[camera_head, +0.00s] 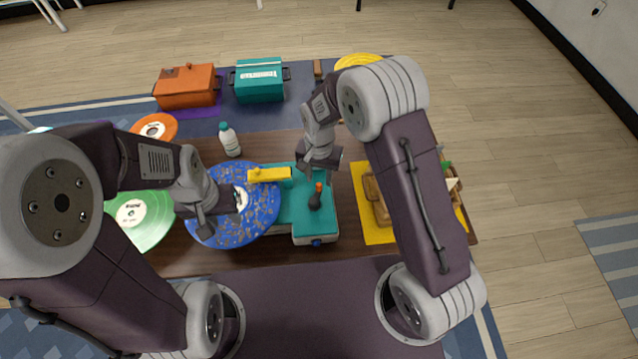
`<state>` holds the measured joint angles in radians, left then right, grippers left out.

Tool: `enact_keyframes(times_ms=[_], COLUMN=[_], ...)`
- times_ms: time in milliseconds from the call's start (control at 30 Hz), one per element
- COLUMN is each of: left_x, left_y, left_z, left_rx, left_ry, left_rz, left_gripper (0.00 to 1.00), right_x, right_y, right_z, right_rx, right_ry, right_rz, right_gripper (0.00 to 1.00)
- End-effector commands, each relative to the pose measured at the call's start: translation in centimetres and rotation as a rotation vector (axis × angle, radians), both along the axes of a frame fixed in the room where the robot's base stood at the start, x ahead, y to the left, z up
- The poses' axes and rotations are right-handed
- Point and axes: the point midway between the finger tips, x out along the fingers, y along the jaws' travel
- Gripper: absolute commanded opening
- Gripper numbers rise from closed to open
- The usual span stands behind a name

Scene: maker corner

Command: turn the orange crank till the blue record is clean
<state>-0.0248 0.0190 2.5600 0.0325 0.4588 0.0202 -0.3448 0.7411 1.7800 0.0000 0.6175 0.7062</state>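The blue record (262,207) lies flat on the left part of a teal machine (299,222), with many brownish specks over its surface. A yellow bar (268,175) reaches over its upper right edge. The crank (318,188) stands on the right part of the machine; its tip is orange and a dark round part shows below it. My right gripper (318,167) is just above and behind the crank, fingers apart and empty, not visibly touching it. My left gripper (220,220) is over the left part of the record, fingers apart and empty; it hides some of the record.
A white bottle (230,142) with a teal cap stands behind the record. A green record (147,222) and an orange record (154,127) lie to the left. Orange (187,87) and teal (259,80) boxes stand at the back. A wooden tray (374,197) on a yellow mat (367,228) is right.

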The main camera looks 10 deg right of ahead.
Motion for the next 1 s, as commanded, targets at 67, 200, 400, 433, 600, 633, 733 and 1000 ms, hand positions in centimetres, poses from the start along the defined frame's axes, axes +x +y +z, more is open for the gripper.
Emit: enact_keyframes(times_ms=[67,200,400,433,600,633,733,1000], left_x=[0.0,0.0,0.0,0.0,0.0,0.0,0.0,0.0], left_y=[0.0,0.0,0.0,0.0,0.0,0.0,0.0,0.0], left_z=[-0.3,-0.4,-0.4,-0.4,-0.4,-0.4,-0.4,-0.4], left_rx=[0.0,0.0,0.0,0.0,0.0,0.0,0.0,0.0], left_ry=[0.0,0.0,0.0,0.0,0.0,0.0,0.0,0.0], left_rz=[0.0,0.0,0.0,0.0,0.0,0.0,0.0,0.0], left_gripper=[0.39,0.39,0.39,0.39,0.39,0.39,0.39,0.39], right_x=[0.1,0.1,0.0,0.0,0.0,0.0,0.0,0.0], right_y=[0.0,0.0,0.0,0.0,0.0,0.0,0.0,0.0], right_z=[1.7,3.7,4.3,4.3,4.3,4.3,4.2,4.2], right_rx=[0.002,0.002,0.001,0.0,0.0,0.0,0.0,0.0], right_ry=[-0.005,-0.004,0.0,0.0,0.0,0.0,0.0,0.0], right_rz=[0.0,0.0,0.0,0.0,0.0,0.0,0.0,0.0], right_gripper=[0.39,0.39,0.39,0.39,0.39,0.39,0.39,0.39])
